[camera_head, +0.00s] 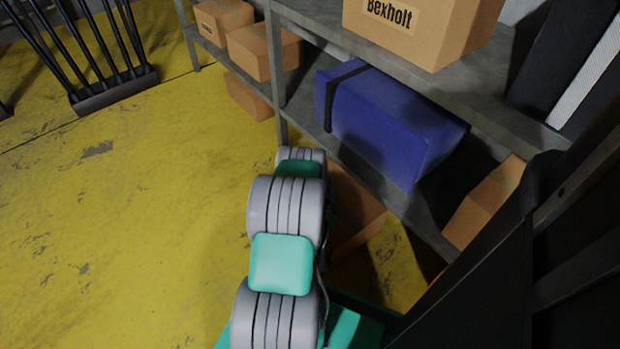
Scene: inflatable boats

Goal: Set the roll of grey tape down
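I do not see a roll of grey tape in the head camera view. My gripper is not visible either. My grey and teal arm rises from the bottom centre and points away toward the metal shelving (276,70). The far end of the arm is hidden behind its own links, so I cannot tell what the gripper holds.
A blue box (390,125) with a black strap sits on the lower shelf. A cardboard box labelled Bexholt (415,35) is on the shelf above. More cardboard boxes (263,52) stand at left. A black rack (115,92) is at upper left. The yellow floor (120,220) is open at left.

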